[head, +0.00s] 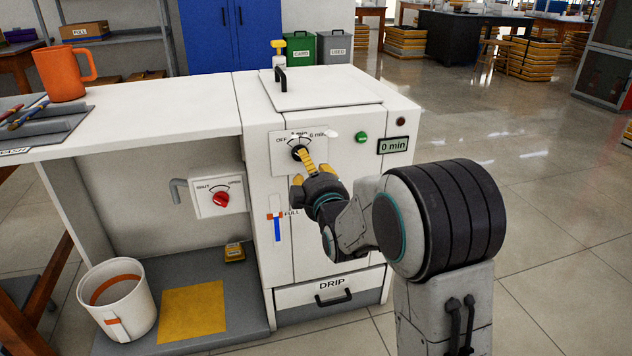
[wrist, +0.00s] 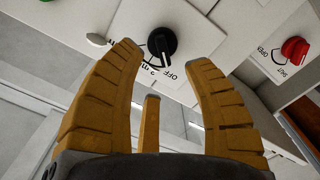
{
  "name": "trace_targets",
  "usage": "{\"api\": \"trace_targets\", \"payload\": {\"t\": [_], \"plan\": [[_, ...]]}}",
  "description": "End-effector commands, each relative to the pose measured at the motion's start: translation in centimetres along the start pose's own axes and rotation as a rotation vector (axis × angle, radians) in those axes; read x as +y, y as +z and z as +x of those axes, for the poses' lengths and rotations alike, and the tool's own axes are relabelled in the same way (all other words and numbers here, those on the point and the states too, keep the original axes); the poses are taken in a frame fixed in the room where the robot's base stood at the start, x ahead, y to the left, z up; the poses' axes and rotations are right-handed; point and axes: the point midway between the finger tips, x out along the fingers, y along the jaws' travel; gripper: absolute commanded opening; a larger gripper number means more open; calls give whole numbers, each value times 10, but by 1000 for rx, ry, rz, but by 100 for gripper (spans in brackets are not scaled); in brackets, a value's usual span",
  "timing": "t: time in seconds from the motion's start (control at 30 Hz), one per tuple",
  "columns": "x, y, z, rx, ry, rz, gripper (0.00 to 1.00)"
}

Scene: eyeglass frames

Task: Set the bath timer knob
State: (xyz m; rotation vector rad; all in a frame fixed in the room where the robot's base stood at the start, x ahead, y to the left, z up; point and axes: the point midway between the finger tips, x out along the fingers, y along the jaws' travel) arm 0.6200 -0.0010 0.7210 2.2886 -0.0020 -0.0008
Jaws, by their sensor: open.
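The bath timer knob (head: 298,151) is black and round, on a white plate (head: 280,139) on the front of the white cabinet. Its scale shows OFF and minute marks, partly covered by my gripper in the head view. In the wrist view the knob (wrist: 161,44) is clear, with a white line pointing down toward the OFF side of the scale. My gripper (wrist: 164,56) is open, its yellow fingers on either side of the knob's near side, with no clear contact. In the head view my gripper (head: 305,163) is right at the plate. The display (head: 393,146) reads "0 min".
A green button (head: 361,137) and a dark round light (head: 401,121) sit right of the plate. A red valve knob (head: 221,199) is to the left, below the counter. A DRIP drawer (head: 331,288) is below. Open floor lies to the right.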

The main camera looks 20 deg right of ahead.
Motion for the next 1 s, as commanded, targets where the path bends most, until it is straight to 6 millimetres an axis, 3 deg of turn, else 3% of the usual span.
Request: {"api": "trace_targets", "payload": {"t": [0.2,0.4,1.0], "plan": [[0,0,-32,0,0,0,46],[0,0,-50,1,0,0,46],[1,-1,-59,0,-1,1,46]]}}
